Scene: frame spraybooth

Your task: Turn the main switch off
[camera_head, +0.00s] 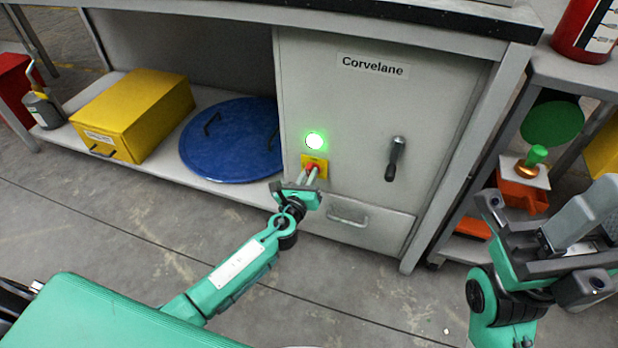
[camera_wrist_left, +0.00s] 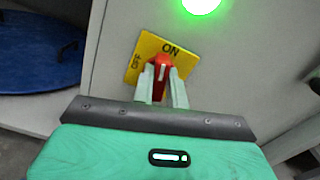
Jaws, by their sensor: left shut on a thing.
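The main switch is a red knob (camera_wrist_left: 161,68) on a yellow plate (camera_wrist_left: 141,53) on the front of the grey cabinet. The plate reads ON at the top and OFF at the left. The knob's white mark points up toward ON. In the head view the yellow plate (camera_head: 321,163) sits below a lit green lamp (camera_head: 314,141). My left gripper (camera_head: 311,172) reaches the switch, and the left wrist view shows its fingers (camera_wrist_left: 163,84) on both sides of the red knob, shut on it. My right gripper (camera_head: 516,218) is at the right, away from the cabinet; its fingers are partly unclear.
The grey cabinet (camera_head: 370,110), labelled Corvelane, has a dark handle (camera_head: 396,158) right of the switch and a drawer (camera_head: 380,220) below. A blue lid (camera_head: 225,160) and yellow box (camera_head: 120,110) lie on the left shelf. A shelf unit stands at right.

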